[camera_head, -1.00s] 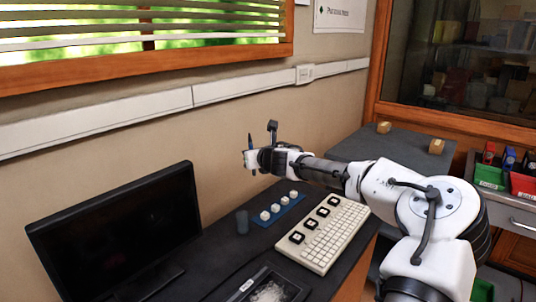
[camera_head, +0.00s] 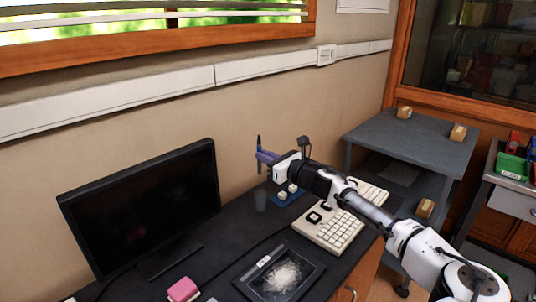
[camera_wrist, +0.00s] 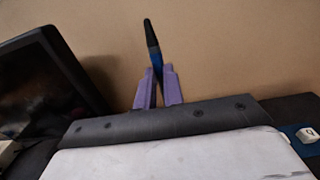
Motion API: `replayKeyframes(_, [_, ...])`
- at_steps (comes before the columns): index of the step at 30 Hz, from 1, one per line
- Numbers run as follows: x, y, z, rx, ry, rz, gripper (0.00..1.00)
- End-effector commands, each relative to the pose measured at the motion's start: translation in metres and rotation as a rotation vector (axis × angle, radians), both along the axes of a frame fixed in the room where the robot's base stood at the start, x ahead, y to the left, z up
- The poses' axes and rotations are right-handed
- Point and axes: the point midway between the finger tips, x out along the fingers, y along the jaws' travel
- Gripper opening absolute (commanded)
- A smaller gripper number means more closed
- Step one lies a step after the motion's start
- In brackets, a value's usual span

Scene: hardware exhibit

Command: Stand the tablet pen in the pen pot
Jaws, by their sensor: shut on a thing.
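The tablet pen (camera_head: 259,145) is dark with a blue part and stands about upright in my gripper (camera_head: 264,157). The purple fingers are shut on it. In the wrist view the pen (camera_wrist: 150,33) rises above the fingers (camera_wrist: 158,88), leaning slightly, its lower part hidden. The pen pot (camera_head: 261,200) is a small dark grey-blue cup on the desk. In the head view it shows just below the pen's lower end, with a gap between them. The pot does not show in the wrist view.
A black monitor (camera_head: 145,205) stands left of the pot. A blue strip with white keycaps (camera_head: 281,197) lies close right of it, then a white keyboard (camera_head: 335,232). A dark tray (camera_head: 249,283) and a pink block (camera_head: 182,289) lie in front. The wall is behind.

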Motion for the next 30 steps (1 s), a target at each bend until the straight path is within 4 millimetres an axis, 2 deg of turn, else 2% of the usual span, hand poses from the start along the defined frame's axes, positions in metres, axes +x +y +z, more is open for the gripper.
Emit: replayKeyframes(30, [0.0, 0.0, -0.084, 0.001, 0.001, -0.002, 0.0])
